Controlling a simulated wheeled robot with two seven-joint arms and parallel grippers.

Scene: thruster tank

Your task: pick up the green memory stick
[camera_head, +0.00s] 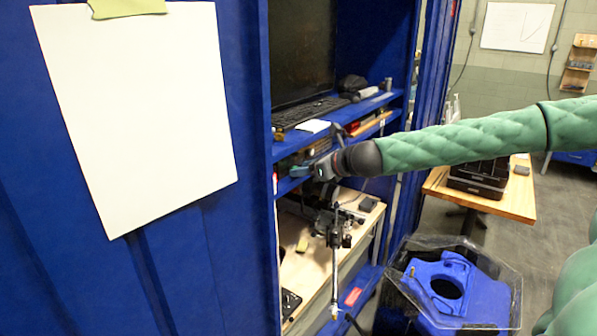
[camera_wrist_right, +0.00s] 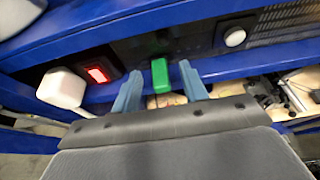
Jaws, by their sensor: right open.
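The green memory stick (camera_wrist_right: 160,75) shows in the right wrist view, standing out from the dark front panel of a device on the blue shelf. My right gripper (camera_wrist_right: 157,85) is open, with its two blue-grey fingers on either side of the stick's near end. I cannot tell whether the fingers touch it. In the head view my right gripper (camera_head: 300,171) reaches in at the blue shelves, and the stick is hidden there. My left gripper is not in view.
A lit red switch (camera_wrist_right: 97,74) and a white plug (camera_wrist_right: 62,88) sit left of the stick; a round knob (camera_wrist_right: 234,37) sits right. Blue shelf edges (camera_wrist_right: 240,66) run close to the fingers. A keyboard (camera_head: 310,112) lies on the shelf above.

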